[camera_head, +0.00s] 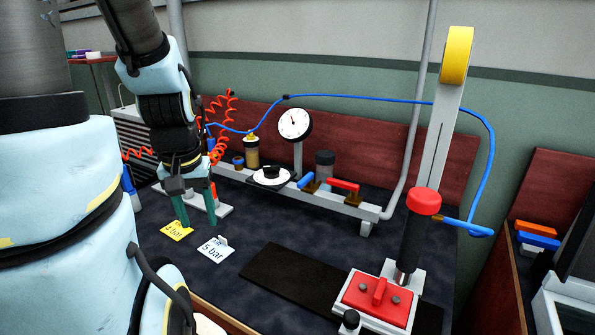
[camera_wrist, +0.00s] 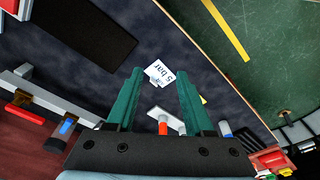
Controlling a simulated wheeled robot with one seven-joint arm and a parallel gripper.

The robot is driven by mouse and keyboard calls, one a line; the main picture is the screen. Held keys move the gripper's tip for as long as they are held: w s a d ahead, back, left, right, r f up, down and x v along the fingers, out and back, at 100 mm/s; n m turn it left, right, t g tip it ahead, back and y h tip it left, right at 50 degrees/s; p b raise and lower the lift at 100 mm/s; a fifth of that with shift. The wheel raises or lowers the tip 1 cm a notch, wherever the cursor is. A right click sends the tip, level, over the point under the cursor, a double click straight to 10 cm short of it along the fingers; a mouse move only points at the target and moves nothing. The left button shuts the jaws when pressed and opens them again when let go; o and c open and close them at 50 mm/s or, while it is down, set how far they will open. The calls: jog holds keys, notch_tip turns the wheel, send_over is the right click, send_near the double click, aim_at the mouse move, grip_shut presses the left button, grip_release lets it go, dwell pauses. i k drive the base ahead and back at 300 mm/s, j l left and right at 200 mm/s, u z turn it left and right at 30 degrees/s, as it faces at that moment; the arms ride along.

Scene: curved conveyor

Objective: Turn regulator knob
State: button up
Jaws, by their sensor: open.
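A black knob (camera_head: 271,171) sits on a round white dial plate (camera_head: 271,182) on the pipe assembly, below the round white pressure gauge (camera_head: 294,124). I take it as the regulator knob; I cannot make it out in the wrist view. My gripper (camera_head: 196,220) is open and empty, its green fingers pointing down to the left of the knob, apart from it. A yellow "4 bar" card (camera_head: 177,231) lies below the fingers and a white "5 bar" card (camera_head: 215,249) lies nearby. In the wrist view the white card (camera_wrist: 160,74) shows between the fingertips of my gripper (camera_wrist: 157,72).
A red-handled valve (camera_head: 343,185) and a blue-handled valve (camera_head: 305,181) stand right of the knob. A tall press with a red base (camera_head: 378,300) stands at the front right. A blue hose (camera_head: 370,98) arches behind. A dark mat (camera_head: 290,276) lies flat in front.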

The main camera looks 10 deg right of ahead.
aim_at(273, 172)
jog(key=i+j+u, duration=0.2)
jog(key=j, duration=0.2)
jog(key=i+j+u, duration=0.2)
jog(key=j, duration=0.2)
jog(key=i+j+u, duration=0.2)
jog(key=j, duration=0.2)
jog(key=k, duration=0.1)
